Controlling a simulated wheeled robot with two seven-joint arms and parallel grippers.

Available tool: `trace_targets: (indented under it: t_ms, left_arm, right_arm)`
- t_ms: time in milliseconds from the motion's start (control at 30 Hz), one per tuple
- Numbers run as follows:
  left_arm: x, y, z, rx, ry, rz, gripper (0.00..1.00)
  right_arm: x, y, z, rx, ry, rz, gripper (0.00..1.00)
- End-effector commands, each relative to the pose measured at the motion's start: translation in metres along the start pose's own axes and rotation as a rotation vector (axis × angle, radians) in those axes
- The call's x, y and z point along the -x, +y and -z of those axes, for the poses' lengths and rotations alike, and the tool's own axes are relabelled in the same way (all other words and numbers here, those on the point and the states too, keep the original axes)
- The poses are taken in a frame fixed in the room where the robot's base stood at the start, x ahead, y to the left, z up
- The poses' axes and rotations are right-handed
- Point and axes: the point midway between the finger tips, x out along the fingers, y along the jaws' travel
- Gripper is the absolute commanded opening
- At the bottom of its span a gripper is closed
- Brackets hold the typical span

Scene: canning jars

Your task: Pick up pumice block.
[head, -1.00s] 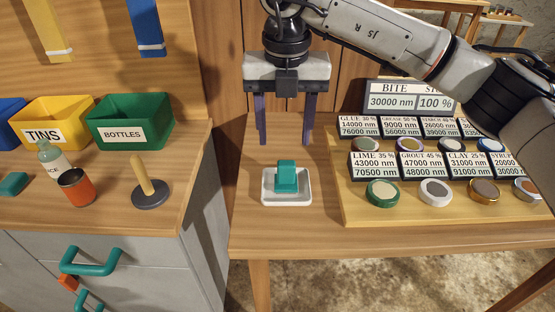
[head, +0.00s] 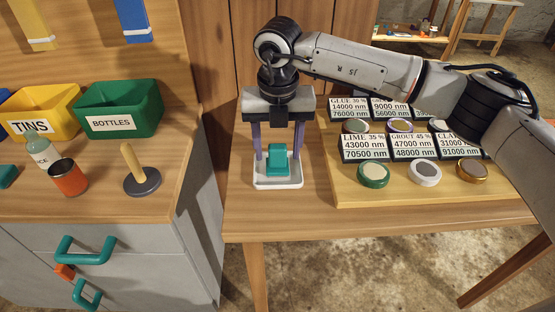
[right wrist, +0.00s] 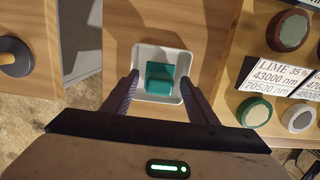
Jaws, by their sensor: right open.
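A teal block (head: 278,160), which I take for the pumice block, stands in a small white tray (head: 278,184) near the left side of the wooden table. My right gripper (head: 278,152) points down over it, open, with one purple finger on each side of the block. In the right wrist view the block (right wrist: 160,78) lies between the two spread fingertips (right wrist: 159,84), with a gap on each side. The white tray (right wrist: 148,54) shows around it. My left gripper is not in view.
A yellow board (head: 400,190) with labelled plates and several jar lids lies just right of the tray.

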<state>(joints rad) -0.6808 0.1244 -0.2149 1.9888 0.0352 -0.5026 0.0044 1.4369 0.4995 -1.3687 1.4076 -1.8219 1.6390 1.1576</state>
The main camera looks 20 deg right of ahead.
Motion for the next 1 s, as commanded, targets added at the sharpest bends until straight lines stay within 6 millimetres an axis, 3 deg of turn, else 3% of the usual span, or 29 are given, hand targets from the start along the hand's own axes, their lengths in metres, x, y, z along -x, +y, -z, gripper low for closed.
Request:
trace_targets:
  t_ms: [100, 400, 667, 1000]
  left_arm:
    - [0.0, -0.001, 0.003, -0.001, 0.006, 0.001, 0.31]
    - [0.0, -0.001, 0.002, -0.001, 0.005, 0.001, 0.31]
    - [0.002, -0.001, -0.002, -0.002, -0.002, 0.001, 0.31]
    - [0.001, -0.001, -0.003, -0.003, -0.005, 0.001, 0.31]
  right_arm:
    - [0.0, 0.0, 0.0, 0.0, 0.0, 0.0, 0.53]
    - [0.001, 0.001, 0.0, 0.0, -0.001, -0.001, 0.06]
    - [0.006, 0.001, -0.001, 0.0, -0.002, -0.002, 0.06]
    - [0.067, 0.001, -0.009, -0.001, -0.004, -0.003, 0.06]
